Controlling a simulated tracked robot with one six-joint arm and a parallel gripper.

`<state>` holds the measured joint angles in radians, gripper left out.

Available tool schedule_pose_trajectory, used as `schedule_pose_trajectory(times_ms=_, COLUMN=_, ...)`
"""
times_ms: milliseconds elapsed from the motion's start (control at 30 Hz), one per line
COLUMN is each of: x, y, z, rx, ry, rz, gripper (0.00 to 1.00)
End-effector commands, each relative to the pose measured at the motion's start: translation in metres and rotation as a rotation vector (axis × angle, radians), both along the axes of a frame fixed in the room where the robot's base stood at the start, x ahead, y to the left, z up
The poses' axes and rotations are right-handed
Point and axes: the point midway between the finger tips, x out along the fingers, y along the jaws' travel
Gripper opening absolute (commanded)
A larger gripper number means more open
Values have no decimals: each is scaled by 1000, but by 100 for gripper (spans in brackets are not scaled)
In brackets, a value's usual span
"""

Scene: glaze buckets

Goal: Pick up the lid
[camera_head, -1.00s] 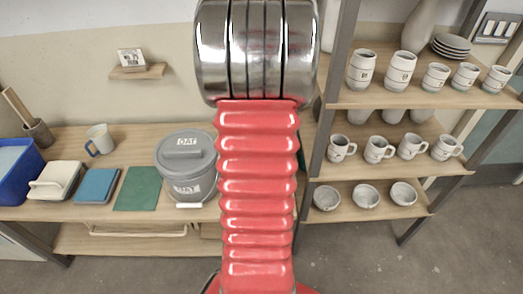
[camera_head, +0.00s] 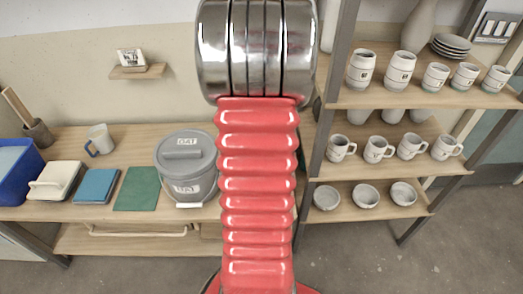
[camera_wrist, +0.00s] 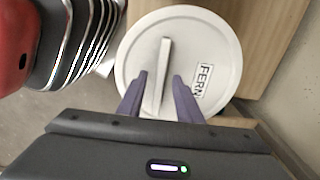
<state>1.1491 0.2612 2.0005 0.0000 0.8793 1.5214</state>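A round pale lid (camera_wrist: 205,45) labelled FERN fills the middle of the wrist view, with a straight raised bar handle (camera_wrist: 165,55) across it. My gripper (camera_wrist: 160,76) is open over the lid, one dark finger on each side of the handle. Gaps show between the fingers and the handle. I cannot tell whether the fingertips are down at the handle's height. This lid is not visible in the head view, where my arm blocks the middle. A grey bucket labelled OAT (camera_head: 188,190) stands there with its own grey lid (camera_head: 201,147) on.
The wooden bench (camera_head: 70,213) also holds a green sheet (camera_head: 137,190), a blue block (camera_head: 97,187), a cream block (camera_head: 57,180), a mug (camera_head: 101,140) and a blue bin (camera_head: 18,172). A rack of cups and bowls (camera_head: 366,197) stands to the right.

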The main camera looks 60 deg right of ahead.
Motion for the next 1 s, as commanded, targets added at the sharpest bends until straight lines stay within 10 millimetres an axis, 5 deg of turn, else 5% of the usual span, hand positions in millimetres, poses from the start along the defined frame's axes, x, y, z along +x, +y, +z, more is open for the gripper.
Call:
schedule_pose_trajectory(times_ms=533, x=0, y=0, z=-3, rx=0, ry=0, rz=0, gripper=32)
schedule_pose_trajectory(times_ms=1000, x=0, y=0, z=-3, rx=0, ry=0, rz=0, gripper=0)
